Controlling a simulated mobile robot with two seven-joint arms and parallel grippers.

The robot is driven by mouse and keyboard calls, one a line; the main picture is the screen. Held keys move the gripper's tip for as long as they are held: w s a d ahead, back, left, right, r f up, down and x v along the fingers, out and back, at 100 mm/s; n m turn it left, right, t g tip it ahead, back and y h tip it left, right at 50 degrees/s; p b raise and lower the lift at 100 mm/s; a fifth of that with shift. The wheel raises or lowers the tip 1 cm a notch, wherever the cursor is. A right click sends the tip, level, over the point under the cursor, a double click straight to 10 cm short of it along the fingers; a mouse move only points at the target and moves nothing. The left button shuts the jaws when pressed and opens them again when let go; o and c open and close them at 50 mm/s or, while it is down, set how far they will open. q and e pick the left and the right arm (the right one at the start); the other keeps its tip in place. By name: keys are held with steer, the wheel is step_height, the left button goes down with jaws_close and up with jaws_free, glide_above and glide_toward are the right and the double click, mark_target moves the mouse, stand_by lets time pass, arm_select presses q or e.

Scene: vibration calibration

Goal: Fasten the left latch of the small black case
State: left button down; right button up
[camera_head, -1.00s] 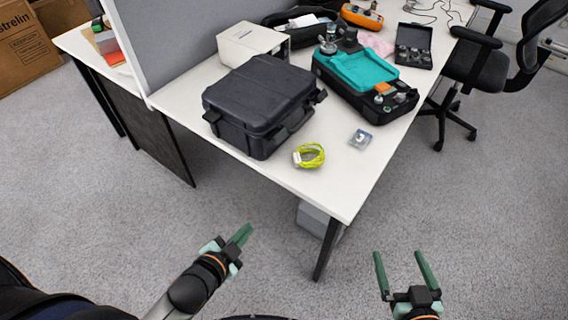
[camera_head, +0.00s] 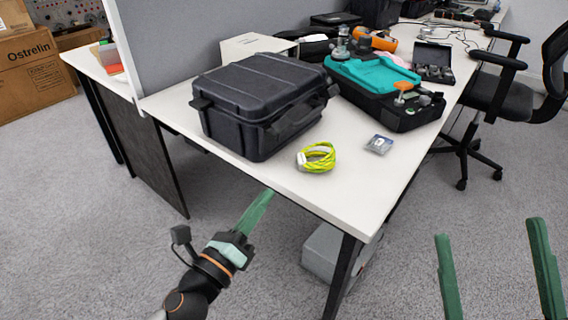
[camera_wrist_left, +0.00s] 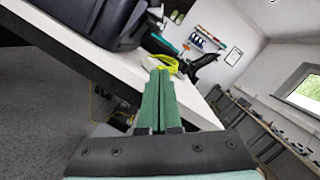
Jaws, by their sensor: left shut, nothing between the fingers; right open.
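The black case (camera_head: 262,95) sits lid down on the white table. A handle (camera_head: 292,122) is on its front right side, and dark latch-like parts show by the front corner (camera_head: 270,133), at the left corner and at the right corner. I cannot tell whether any latch is fastened. In the left wrist view part of the case (camera_wrist_left: 110,20) shows at the top left. My left gripper (camera_head: 262,204) is shut and empty, in front of the table's near edge and apart from the case. My right gripper (camera_head: 488,230) is open and empty at the lower right.
A yellow-green cable coil (camera_head: 317,158) and a small clear packet (camera_head: 379,144) lie right of the case on the table (camera_head: 335,195). A black case with a teal tray (camera_head: 370,75), an open small box (camera_head: 434,60) and a white box stand behind. A grey partition (camera_head: 200,40) rises at the left.

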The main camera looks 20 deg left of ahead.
mark_target(277, 126)
arm_select(q)
steer(key=shift+d+r+m, duration=0.15)
steer(key=shift+m, duration=0.35)
arm_select(e)
steer(key=shift+s+r+n+y, duration=0.2)
steer(key=shift+s+n+y, duration=0.2)
steer(key=shift+y, duration=0.1)
arm_select(q)
steer(key=p+x, duration=0.1)
steer(key=x, duration=0.9)
steer(key=shift+r+p, duration=0.1)
steer(key=shift+p, duration=0.25)
steer(key=a+r, duration=0.1)
steer(key=r+p, duration=0.1)
steer(key=shift+w+a+r, duration=0.3)
steer(key=shift+a+r, duration=0.05)
steer(key=shift+a, duration=0.05)
steer(key=shift+w+a+r, duration=0.1)
steer(key=shift+a+r, duration=0.1)
steer(key=shift+r, duration=0.05)
arm_select(e)
step_height(277, 126, up, 3)
steer(key=shift+s+d+f+n, duration=0.1)
steer(key=shift+n, duration=0.2)
